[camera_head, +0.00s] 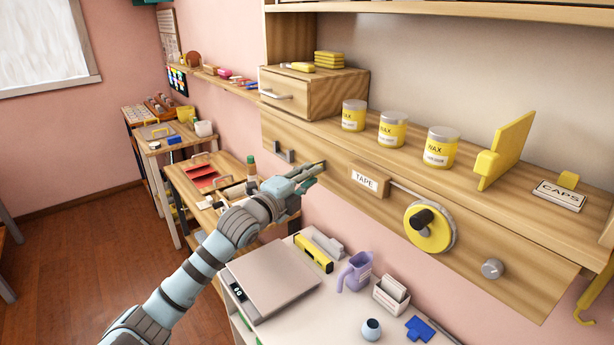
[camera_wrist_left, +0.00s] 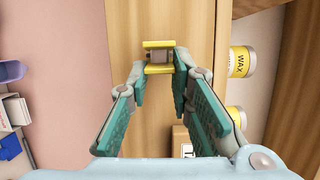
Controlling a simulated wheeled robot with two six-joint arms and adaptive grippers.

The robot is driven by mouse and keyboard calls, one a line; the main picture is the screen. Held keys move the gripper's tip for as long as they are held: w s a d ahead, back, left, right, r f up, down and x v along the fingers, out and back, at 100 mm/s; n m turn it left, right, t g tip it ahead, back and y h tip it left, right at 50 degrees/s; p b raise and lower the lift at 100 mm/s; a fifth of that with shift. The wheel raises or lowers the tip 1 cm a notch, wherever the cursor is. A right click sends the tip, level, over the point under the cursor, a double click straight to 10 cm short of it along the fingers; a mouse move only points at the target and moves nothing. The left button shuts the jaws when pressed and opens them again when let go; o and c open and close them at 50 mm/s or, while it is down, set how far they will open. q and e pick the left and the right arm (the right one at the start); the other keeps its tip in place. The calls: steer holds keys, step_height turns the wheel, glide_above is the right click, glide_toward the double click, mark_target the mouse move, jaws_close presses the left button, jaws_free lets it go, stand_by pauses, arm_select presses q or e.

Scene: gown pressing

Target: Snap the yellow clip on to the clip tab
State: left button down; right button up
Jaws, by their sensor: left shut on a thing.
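My left gripper (camera_head: 318,166) reaches to the wooden front panel under the shelf. In the left wrist view its two teal-padded fingers (camera_wrist_left: 159,68) are closed in on the yellow clip (camera_wrist_left: 158,69). The clip shows as two yellow bars with a grey-brown piece between them. I cannot tell whether that piece is part of the clip or the tab behind it. In the head view only a little yellow shows at the fingertips. A grey metal bracket (camera_head: 281,152), perhaps the clip tab, stands on the panel just left of the fingertips. My right gripper is not in view.
The TAPE label block (camera_head: 366,180) and the yellow tape reel (camera_head: 428,228) are on the panel right of my gripper. Several wax jars (camera_head: 392,130) stand on the shelf above. Below is a white table with a scale (camera_head: 272,277) and a purple jug (camera_head: 356,272).

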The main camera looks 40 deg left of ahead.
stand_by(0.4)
arm_select(q)
steer(key=shift+r+p, duration=0.1)
steer(key=shift+p, duration=0.2)
steer(key=shift+w, duration=0.2)
steer(key=shift+w+d, duration=0.1)
steer(key=c, duration=1.4)
jaws_free()
steer(key=shift+w, duration=0.1)
steer(key=shift+o, duration=0.2)
